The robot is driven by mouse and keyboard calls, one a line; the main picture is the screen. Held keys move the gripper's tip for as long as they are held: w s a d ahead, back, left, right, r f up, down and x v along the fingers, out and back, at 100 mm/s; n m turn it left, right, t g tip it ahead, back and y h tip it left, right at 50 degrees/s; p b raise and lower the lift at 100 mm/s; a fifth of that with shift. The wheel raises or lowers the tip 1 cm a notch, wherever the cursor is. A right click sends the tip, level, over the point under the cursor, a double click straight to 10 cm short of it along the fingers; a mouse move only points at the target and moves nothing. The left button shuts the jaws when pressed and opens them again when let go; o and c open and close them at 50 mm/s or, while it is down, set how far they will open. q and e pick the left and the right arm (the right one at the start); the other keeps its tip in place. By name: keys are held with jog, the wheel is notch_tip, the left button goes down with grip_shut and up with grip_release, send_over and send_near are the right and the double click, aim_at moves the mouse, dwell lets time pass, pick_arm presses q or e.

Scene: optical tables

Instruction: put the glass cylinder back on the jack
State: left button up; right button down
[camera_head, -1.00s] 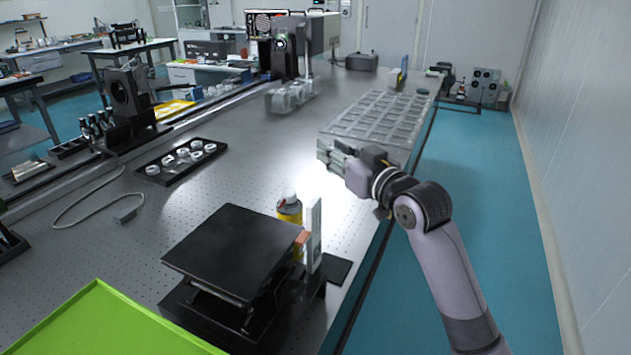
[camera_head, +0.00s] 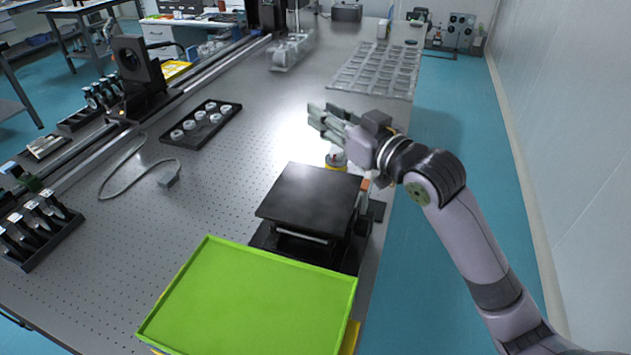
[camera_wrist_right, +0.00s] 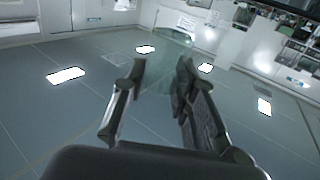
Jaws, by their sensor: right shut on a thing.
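The jack, with a flat black square top (camera_head: 312,195), stands on the optical table in the middle of the head view. Its top is bare. My right gripper (camera_head: 322,120) is above the table, just beyond the jack in the picture. In the right wrist view its two fingers (camera_wrist_right: 152,100) are closed around a faint, see-through, greenish glass cylinder (camera_wrist_right: 160,82). The cylinder's outline is hard to make out, and I cannot pick it out in the head view. My left gripper is not in view.
A yellow bottle (camera_head: 336,160) stands behind the jack, partly hidden by my right gripper. A green tray (camera_head: 250,300) lies in front of the jack. A black tray of round optics (camera_head: 202,125) lies left; a gridded tray (camera_head: 378,72) lies farther back.

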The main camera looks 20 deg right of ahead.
notch_tip(320, 180, down, 10)
jog(key=shift+a+r, duration=0.1)
jog(key=shift+f, duration=0.4)
notch_tip(320, 180, down, 4)
jog(key=shift+f, duration=0.1)
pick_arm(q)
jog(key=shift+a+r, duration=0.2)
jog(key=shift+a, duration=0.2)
pick_arm(e)
jog(key=shift+f, duration=0.1)
jog(key=shift+f, duration=0.15)
jog(key=c, duration=1.3)
grip_release()
